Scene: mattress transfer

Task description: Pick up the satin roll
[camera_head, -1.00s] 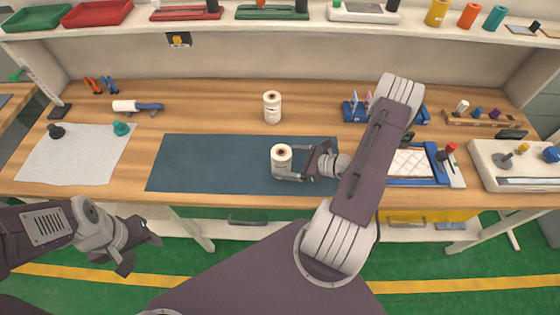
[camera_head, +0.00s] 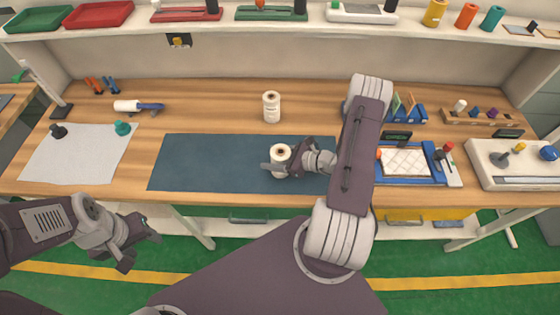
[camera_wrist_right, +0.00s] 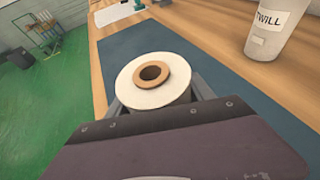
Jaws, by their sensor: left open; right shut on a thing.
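A white roll with a brown core (camera_head: 280,152) stands upright on the dark blue mat (camera_head: 205,165). My right gripper (camera_head: 279,168) is shut on this roll, with its fingers around the lower part. In the right wrist view the roll's top (camera_wrist_right: 152,76) shows between the fingers, and its label is hidden. A second white roll (camera_head: 271,106) stands behind the mat. In the right wrist view this one (camera_wrist_right: 275,22) has a label reading "TWILL". My left gripper (camera_head: 141,247) is open and empty, in front of the table at the left.
A white sheet (camera_head: 75,155) with two small stamp-like things lies at the left. A blue tray with a quilted white piece (camera_head: 404,163) lies right of my right arm. Blue holders (camera_head: 410,108) stand behind it. The mat's left half is clear.

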